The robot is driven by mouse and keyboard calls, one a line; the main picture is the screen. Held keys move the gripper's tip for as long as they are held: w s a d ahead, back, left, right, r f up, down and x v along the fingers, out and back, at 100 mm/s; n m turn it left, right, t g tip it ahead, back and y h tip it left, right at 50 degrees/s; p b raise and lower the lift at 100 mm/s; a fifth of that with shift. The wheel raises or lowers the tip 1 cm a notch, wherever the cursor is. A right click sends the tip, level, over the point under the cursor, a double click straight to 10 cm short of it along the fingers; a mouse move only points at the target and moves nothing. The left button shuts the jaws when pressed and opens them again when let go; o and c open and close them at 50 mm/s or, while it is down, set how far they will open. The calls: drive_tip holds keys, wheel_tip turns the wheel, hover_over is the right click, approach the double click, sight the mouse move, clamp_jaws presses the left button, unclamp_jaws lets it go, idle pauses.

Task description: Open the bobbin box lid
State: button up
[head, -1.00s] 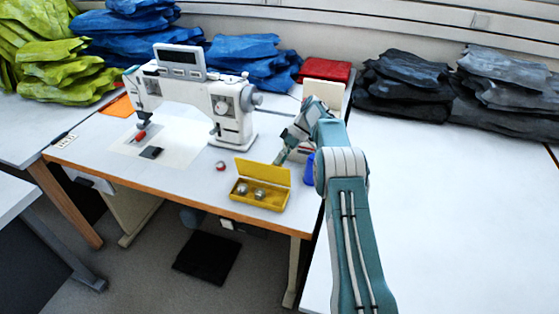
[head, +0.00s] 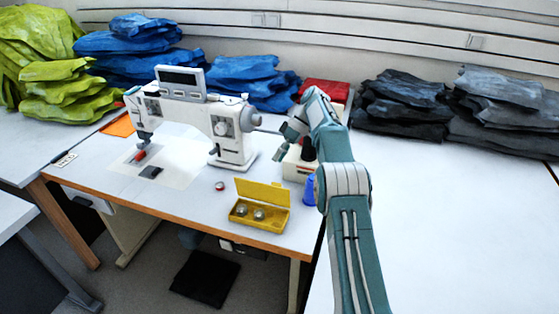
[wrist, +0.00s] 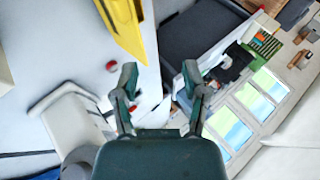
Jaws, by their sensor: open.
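The yellow bobbin box (head: 282,222) sits near the front edge of the sewing table. Its lid (head: 263,193) stands raised along the back side, and metal bobbins (head: 258,214) show inside. Part of the yellow box also shows at the top of the wrist view (wrist: 124,24). My gripper (wrist: 159,78) is open, with nothing between its fingers in the wrist view. In the head view it is above and behind the box, to its right, and apart from it; its fingertips are hard to make out there.
The white sewing machine (head: 230,142) stands left of my gripper. A blue cone (head: 309,191) and a beige stand (head: 293,168) are close to my arm. A small red bobbin (head: 220,186) lies left of the box. The white table (head: 440,220) at right is clear in front.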

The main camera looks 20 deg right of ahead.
drive_tip(key=c, duration=0.7)
drive_tip(key=shift+a+h, duration=0.4)
clamp_jaws()
drive_tip(key=s+a+n+t+h, duration=0.7)
drive_tip(key=s+n+h, duration=0.35)
drive_tip(key=n, duration=0.85)
hover_over(275, 196)
drive_tip(key=s+a, duration=0.1)
drive_tip(key=s, duration=0.1)
drive_tip(key=shift+n+y, duration=0.25)
drive_tip(key=shift+n, duration=0.05)
drive_tip(key=shift+f, duration=4.2)
